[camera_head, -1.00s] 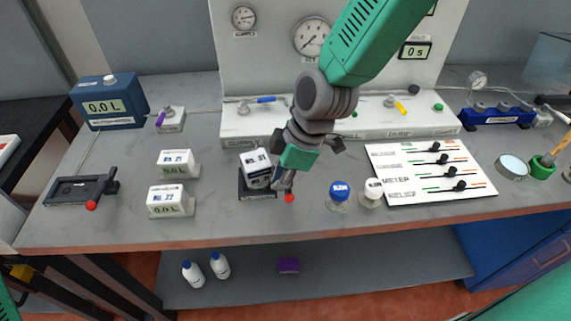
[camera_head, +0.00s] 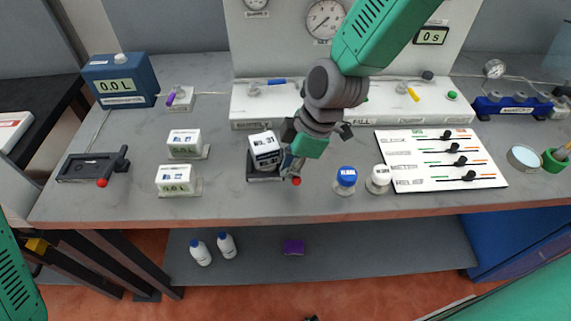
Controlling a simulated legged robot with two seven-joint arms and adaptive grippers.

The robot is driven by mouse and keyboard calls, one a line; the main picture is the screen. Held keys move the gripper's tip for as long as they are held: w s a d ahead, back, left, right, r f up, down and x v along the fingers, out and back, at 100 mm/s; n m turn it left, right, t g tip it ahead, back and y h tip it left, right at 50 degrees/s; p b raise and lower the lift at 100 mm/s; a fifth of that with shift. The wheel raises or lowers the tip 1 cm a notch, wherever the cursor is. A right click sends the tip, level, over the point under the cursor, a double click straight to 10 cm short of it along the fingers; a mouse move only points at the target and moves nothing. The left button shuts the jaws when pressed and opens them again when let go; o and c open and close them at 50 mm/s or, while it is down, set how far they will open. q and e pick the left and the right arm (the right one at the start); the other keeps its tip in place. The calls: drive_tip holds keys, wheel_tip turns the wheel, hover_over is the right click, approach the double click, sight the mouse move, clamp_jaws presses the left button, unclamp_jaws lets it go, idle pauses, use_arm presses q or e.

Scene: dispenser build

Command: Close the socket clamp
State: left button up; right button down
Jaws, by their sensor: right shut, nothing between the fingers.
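A small black holder (camera_head: 264,179) with a white, dark-marked block (camera_head: 264,148) in it stands near the front of the bench, in the middle. A red knob (camera_head: 296,181) shows at its right front corner; I take this to be the socket clamp's lever end. My right gripper (camera_head: 291,170) is shut and empty, pointing down just right of the block and close above the red knob. I cannot tell whether it touches the knob. The gripper hides much of the lever, so the clamp's state is unclear. My left gripper is out of view.
A black device (camera_head: 85,167) with another red knob (camera_head: 102,183) lies at the left. Two white display boxes (camera_head: 184,143) (camera_head: 175,180) stand between. A blue-capped jar (camera_head: 346,178), a white-capped jar (camera_head: 379,176) and a slider panel (camera_head: 430,185) are to the right.

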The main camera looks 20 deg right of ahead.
drive_tip(key=shift+d, duration=0.25)
drive_tip(key=shift+s+d+n, duration=0.1)
drive_tip(key=shift+n, duration=0.2)
drive_tip(key=n+p, duration=0.1)
drive_tip(key=d+n+g+p, duration=0.1)
drive_tip(key=n, duration=0.1)
drive_tip(key=shift+s+d+r+n, duration=0.1)
drive_tip(key=shift+s+d+n, duration=0.1)
drive_tip(key=shift+n, duration=0.1)
drive_tip(key=d+n+g+p, duration=0.1)
drive_tip(key=n, duration=0.1)
drive_tip(key=d+n, duration=0.1)
drive_tip(key=n, duration=0.1)
drive_tip(key=shift+d+g+p, duration=0.25)
drive_tip(key=shift+g+p, duration=0.15)
drive_tip(key=n, duration=0.1)
drive_tip(key=d+n+h, duration=0.1)
drive_tip(key=n, duration=0.1)
drive_tip(key=w+d+n+g, duration=0.1)
drive_tip(key=n, duration=0.1)
drive_tip(key=shift+p, duration=0.35)
drive_tip(key=n, duration=0.1)
drive_tip(key=w+d+n+h, duration=0.1)
drive_tip(key=shift+n+g, duration=0.3)
drive_tip(key=shift+n, duration=0.1)
drive_tip(key=shift+w+d, duration=0.1)
drive_tip(key=shift+w, duration=0.2)
